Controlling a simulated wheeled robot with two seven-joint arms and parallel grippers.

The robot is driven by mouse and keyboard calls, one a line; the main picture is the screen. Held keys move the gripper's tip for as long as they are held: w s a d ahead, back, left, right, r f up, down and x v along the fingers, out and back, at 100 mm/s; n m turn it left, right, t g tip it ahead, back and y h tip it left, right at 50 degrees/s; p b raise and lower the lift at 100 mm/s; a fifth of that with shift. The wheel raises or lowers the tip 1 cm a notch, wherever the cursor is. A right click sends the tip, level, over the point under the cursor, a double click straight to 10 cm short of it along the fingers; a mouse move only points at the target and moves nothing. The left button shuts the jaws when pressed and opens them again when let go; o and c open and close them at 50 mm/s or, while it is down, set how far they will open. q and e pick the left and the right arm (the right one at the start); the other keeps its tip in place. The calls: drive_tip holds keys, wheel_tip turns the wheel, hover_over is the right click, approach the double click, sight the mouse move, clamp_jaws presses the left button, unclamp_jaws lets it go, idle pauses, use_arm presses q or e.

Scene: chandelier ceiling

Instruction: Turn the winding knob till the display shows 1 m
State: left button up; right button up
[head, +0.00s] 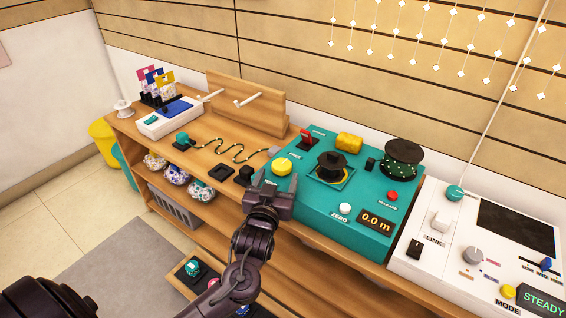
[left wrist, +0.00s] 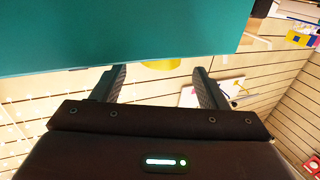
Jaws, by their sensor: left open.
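The teal winding unit (head: 322,217) stands on the wooden bench. Its display (head: 376,222) reads 0.0 m. A round yellow knob (head: 281,167) sits at its left end; I take it for the winding knob, though no label on it is readable. My left gripper (head: 281,184) is open, just in front of the yellow knob. In the left wrist view, a yellow part (left wrist: 161,65) shows between the open fingers (left wrist: 160,78), partly hidden by the teal body.
The unit also carries a red switch (head: 306,137), a yellow block (head: 349,142), a white ZERO button (head: 345,208) and a red button (head: 392,196). A white console (head: 478,255) stands at right.

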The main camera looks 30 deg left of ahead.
sight(279, 171)
use_arm(q)
drive_tip(key=x, duration=0.5)
drive_tip(key=shift+w+a+b, duration=0.15)
drive_tip(key=shift+w+b, duration=0.15)
drive_tip(key=shift+w, duration=0.1)
use_arm(e)
drive_tip(key=shift+w+a+f+t, duration=0.1)
drive_tip(key=shift+a+f+t, duration=0.2)
drive_tip(key=shift+a, duration=0.1)
use_arm(q)
drive_tip(key=c, duration=1)
use_arm(e)
drive_tip(key=shift+r, duration=0.15)
